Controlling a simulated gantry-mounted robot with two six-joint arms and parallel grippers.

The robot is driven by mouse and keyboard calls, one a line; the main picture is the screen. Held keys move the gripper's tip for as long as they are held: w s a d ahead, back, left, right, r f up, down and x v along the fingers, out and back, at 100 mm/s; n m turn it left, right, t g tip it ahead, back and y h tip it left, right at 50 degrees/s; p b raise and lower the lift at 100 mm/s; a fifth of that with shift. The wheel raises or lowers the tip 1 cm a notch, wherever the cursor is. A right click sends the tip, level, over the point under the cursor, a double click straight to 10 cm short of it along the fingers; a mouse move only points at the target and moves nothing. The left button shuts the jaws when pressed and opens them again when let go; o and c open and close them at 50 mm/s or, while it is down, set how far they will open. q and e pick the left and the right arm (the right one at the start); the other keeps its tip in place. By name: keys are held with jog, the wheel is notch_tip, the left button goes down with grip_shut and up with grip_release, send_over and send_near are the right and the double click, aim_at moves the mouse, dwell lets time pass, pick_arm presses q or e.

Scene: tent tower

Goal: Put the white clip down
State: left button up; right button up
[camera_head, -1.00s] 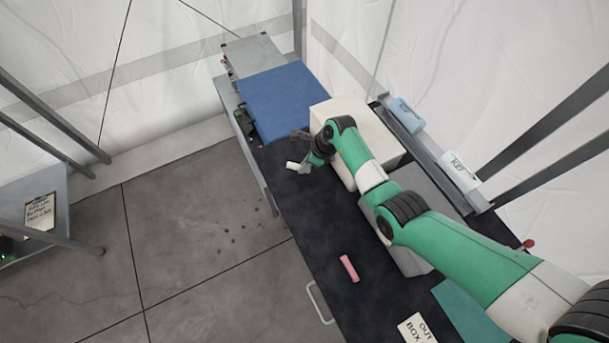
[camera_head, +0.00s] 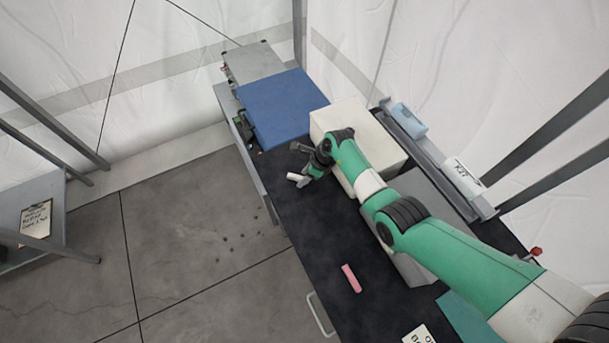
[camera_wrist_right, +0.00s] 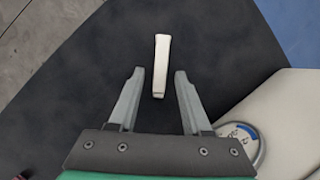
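The white clip (camera_head: 298,179) lies on the dark tabletop (camera_head: 300,215), near its left edge. My right gripper (camera_head: 303,164) is right at it, low over the table. In the right wrist view the clip (camera_wrist_right: 161,62) is a narrow white bar, in line with the gap between the two fingers of my right gripper (camera_wrist_right: 158,74). The fingers are wide apart, with dark table showing between each finger and the clip. The clip touches neither finger there. My left gripper is out of view.
A blue box (camera_head: 285,108) stands behind the clip, and a cream box (camera_head: 370,130) stands to its right, beside my right arm. A pink block (camera_head: 351,278) lies nearer the front. The table between the clip and the pink block is clear.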

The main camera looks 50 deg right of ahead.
jog(key=shift+r, duration=0.3)
jog(key=p+v, duration=0.5)
jog(key=v, duration=0.6)
jog(key=shift+r+p, duration=0.35)
jog(key=shift+p, duration=0.05)
jog(key=shift+s, duration=0.1)
